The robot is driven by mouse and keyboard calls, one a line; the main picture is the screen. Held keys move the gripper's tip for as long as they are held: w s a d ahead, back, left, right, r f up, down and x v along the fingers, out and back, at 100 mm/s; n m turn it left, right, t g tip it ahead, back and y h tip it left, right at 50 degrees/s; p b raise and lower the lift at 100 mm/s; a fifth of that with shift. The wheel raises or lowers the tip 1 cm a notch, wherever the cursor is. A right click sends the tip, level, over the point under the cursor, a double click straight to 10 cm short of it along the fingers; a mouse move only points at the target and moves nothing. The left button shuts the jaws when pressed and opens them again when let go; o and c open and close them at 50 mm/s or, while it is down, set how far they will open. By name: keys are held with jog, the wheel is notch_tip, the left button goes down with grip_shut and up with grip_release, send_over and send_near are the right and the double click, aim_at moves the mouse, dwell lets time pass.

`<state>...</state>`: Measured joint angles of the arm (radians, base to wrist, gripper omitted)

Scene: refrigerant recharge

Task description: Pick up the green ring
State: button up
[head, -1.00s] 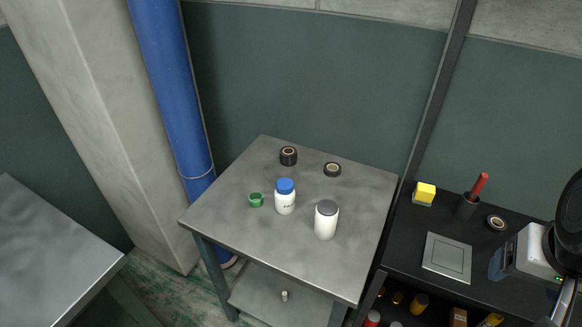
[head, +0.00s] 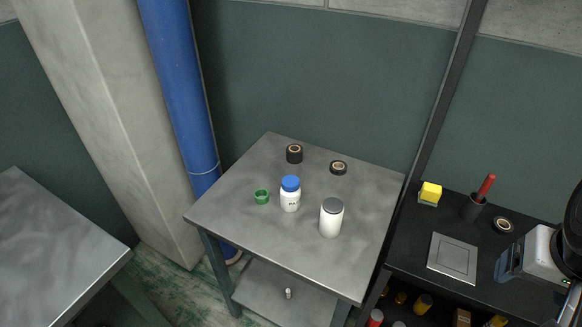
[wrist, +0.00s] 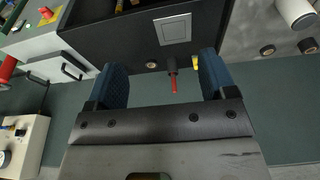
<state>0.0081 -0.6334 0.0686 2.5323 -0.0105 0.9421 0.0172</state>
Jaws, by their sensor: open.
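The green ring (head: 262,197) is a small, short green piece on the grey metal table (head: 235,213) in the head view. It sits just left of a white bottle with a blue cap (head: 290,196). It does not show in the wrist view. My gripper (wrist: 162,62) is open and empty in the wrist view, with its two blue-padded fingers wide apart above the black bench. Part of my arm shows at the right edge of the head view, well to the right of the green ring.
A white jar with a grey lid (head: 331,218) and two black tape rolls (head: 294,153) (head: 338,167) share the table. The black bench (head: 410,250) on the right holds a yellow block (head: 430,192), a red-handled tool (head: 486,187) and another tape roll (head: 502,225). A blue pipe (head: 180,90) stands behind.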

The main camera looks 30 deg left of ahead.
jog(key=shift+c, duration=0.2)
jog(key=w+a+f+n+h, duration=0.2)
jog(key=w+a+n+h, duration=0.2)
jog(key=w+a+n, duration=0.8)
jog(key=w+a+f+n+t+h, duration=0.1)
jog(key=w+a+f+n+t, duration=0.15)
jog(key=w+a, duration=0.5)
jog(key=w+a+f+n+t+h, duration=0.1)
jog(key=w+a+f+n, duration=0.25)
jog(key=a, duration=0.65)
jog(key=s+a+f+n+t, duration=0.1)
jog(key=a+f+n+t, duration=0.2)
jog(key=a, duration=0.6)
jog(key=s+a+f+n+t+y, duration=0.1)
jog(key=a+f+n, duration=0.25)
jog(key=a, duration=0.65)
jog(key=s+a+f+n+t, duration=0.1)
jog(key=a+f+n, duration=0.25)
jog(key=a, duration=0.55)
jog(key=s+a+f+n, duration=0.1)
jog(key=s+f, duration=0.1)
jog(key=s, duration=0.1)
jog(key=s+a+f+n+t, duration=0.1)
jog(key=s+f, duration=0.2)
jog(key=s+a+f+n, duration=0.1)
jog(key=s+a+f, duration=0.1)
jog(key=s+f, duration=0.1)
jog(key=shift+n+t, duration=0.25)
jog(key=shift+n, duration=0.15)
